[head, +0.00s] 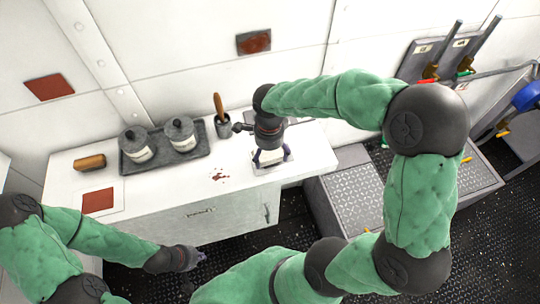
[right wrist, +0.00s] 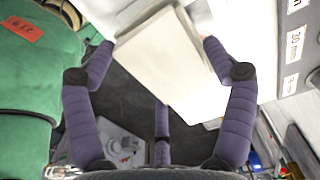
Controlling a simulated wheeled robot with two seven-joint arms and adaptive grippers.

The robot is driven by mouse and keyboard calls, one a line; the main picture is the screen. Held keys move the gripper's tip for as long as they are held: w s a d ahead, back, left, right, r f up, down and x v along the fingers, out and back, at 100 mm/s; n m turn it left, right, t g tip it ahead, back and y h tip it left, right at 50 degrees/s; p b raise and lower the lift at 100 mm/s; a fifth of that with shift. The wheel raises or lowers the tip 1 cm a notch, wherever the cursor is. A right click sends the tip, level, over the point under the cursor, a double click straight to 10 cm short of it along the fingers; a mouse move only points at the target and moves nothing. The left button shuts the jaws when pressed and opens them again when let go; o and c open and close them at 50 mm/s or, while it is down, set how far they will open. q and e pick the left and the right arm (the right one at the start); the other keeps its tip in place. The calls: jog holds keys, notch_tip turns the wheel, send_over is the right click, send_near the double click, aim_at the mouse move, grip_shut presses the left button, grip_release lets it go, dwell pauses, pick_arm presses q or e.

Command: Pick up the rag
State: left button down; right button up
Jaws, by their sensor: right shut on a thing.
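The rag (right wrist: 168,60) is a cream, folded cloth block, held between the purple fingers of my right gripper (right wrist: 160,65) in the right wrist view. In the head view my right gripper (head: 271,158) points down at the right end of the white counter (head: 165,208), and the pale rag (head: 273,163) shows only in part below it. I cannot tell whether the rag still touches the counter. My left gripper (head: 196,258) is low in front of the counter, away from the rag; its fingers are too small to read.
A dark tray (head: 200,160) with two lidded jars (head: 137,146) stands on the counter. Beside it are a cup (head: 223,127) with a wooden-handled tool, a brown roll (head: 90,162) and a red square (head: 98,201). Reddish-brown spots (head: 218,176) mark the counter left of my right gripper.

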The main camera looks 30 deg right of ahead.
jog(key=s+a+r+p, duration=0.1)
jog(key=s+a+r, duration=0.1)
jog(key=a+r, duration=0.2)
jog(key=s+a+r+p, duration=0.2)
jog(key=a+r, duration=0.3)
jog(key=a, duration=0.3)
jog(key=shift+s+a+r, duration=0.2)
jog(key=shift+s+a, duration=0.1)
jog(key=shift+s, duration=0.45)
